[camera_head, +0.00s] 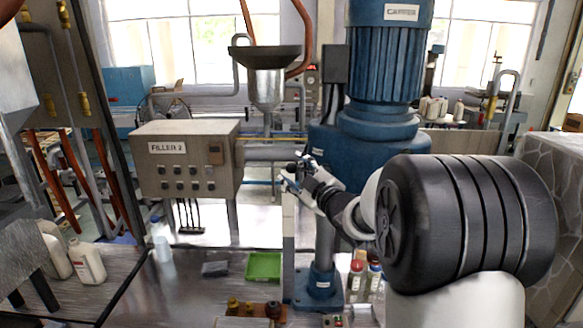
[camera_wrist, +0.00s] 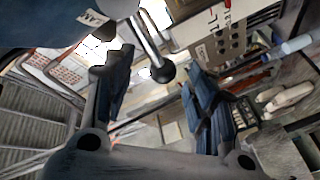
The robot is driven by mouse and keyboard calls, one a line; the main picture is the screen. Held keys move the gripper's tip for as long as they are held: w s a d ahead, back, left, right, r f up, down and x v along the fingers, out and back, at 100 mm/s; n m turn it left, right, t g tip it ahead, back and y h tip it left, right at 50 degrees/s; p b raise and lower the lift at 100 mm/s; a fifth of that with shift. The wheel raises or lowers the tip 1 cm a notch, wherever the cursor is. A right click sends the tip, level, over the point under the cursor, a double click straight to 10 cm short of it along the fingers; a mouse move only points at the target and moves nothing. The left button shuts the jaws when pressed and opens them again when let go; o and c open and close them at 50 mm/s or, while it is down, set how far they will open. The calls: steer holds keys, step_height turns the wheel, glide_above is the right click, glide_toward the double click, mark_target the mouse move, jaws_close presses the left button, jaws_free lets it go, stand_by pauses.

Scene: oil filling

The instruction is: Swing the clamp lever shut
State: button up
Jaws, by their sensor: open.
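The clamp lever (camera_wrist: 150,43) shows in the wrist view as a metal rod ending in a dark ball knob (camera_wrist: 163,72). My gripper (camera_wrist: 158,66) is open, with one finger to the left of the knob and the other to its right. The knob appears in the gap between the fingers; I cannot tell its depth relative to the fingertips, and I see no contact. In the head view my gripper (camera_head: 292,178) is beside the blue machine column, left of my arm. The lever cannot be made out there, and its clamp is not clearly visible.
A grey control box (camera_head: 187,160) marked FILLER 2 stands left of my gripper. The blue motor (camera_head: 385,60) rises behind my arm. A green tray (camera_head: 264,266), small bottles (camera_head: 355,276) and white bottles (camera_head: 88,262) stand on the bench below.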

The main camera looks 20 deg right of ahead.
mark_target(295, 171)
steer(key=shift+w+a, duration=0.15)
steer(key=shift+w, duration=1.55)
steer(key=c, duration=0.7)
steer(key=shift+f, duration=0.2)
